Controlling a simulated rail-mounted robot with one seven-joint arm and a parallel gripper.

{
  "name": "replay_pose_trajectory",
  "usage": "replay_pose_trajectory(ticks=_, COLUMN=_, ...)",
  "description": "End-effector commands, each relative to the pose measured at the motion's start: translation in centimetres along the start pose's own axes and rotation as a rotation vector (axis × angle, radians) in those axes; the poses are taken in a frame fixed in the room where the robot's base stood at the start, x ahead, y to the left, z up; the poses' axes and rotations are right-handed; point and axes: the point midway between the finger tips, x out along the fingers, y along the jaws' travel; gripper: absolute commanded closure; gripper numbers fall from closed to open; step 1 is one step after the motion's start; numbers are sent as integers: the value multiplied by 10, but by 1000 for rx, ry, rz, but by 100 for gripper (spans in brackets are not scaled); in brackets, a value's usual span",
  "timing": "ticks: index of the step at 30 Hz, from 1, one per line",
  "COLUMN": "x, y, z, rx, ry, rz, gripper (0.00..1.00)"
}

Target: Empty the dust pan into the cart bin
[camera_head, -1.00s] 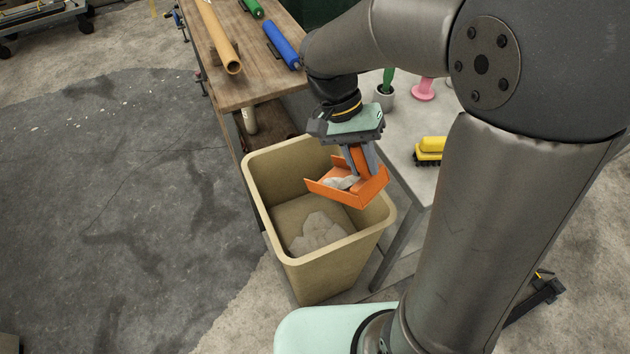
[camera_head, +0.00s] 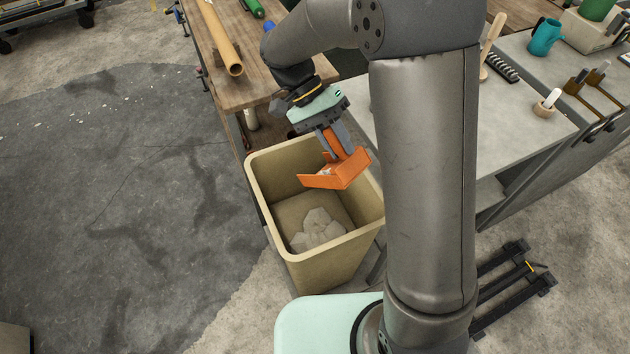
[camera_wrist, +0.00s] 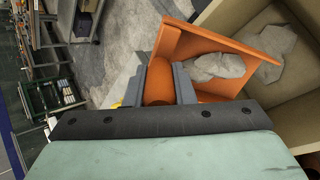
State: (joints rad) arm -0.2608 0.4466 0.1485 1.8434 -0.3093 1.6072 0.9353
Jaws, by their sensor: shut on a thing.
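The orange dust pan (camera_head: 345,172) is above the opening of the cart bin, tilted. My gripper (camera_head: 334,142) is shut on its handle. In the wrist view the orange handle (camera_wrist: 159,82) sits between the two grey fingers, and a grey clump of dust (camera_wrist: 215,66) lies in the pan. In the head view only a little of that dust shows behind the pan's wall. The beige cart bin (camera_head: 279,232) stands open below, with a pale grey heap (camera_head: 318,228) on its floor. The bin's wall (camera_wrist: 222,17) also shows in the wrist view.
A wooden bench (camera_head: 225,92) with a cardboard tube (camera_head: 220,38) stands behind the bin. A grey table (camera_head: 520,110) with a teal jug (camera_head: 545,36) and tools is at the right. The floor left of the bin is clear.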

Motion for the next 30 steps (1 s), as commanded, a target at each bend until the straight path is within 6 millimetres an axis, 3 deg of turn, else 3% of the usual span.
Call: replay_pose_trajectory(ticks=30, x=-45, y=-29, z=-12, rx=1, ry=-126, rz=305, gripper=100)
